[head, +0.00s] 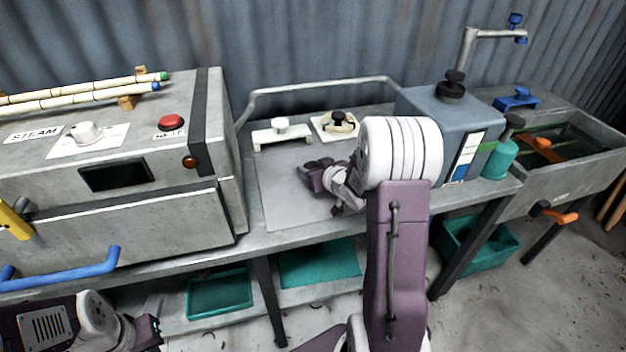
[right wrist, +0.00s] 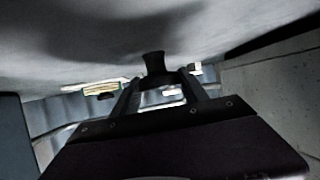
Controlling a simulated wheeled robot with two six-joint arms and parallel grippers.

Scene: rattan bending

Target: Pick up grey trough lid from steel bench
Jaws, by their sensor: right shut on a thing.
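The grey trough lid (head: 285,205) is a flat grey panel on the steel bench (head: 252,222), between the steam box and the blue-grey box. My right gripper (head: 305,172) is low over the lid, its fingertips partly hidden by its own body. In the right wrist view, which appears upside down, the right gripper's fingers are shut on a dark knob (right wrist: 153,63) beside a broad grey surface (right wrist: 60,45). I cannot tell whether the lid is clear of the bench. My left arm shows at the lower left; its fingers cannot be made out.
The steam box (head: 225,150) stands close on the left and the blue-grey box (head: 425,105) on the right. A white clamp (head: 268,139) and a cream piece with a black knob (head: 325,132) lie behind the lid. A water trough (head: 570,178) is at the far right.

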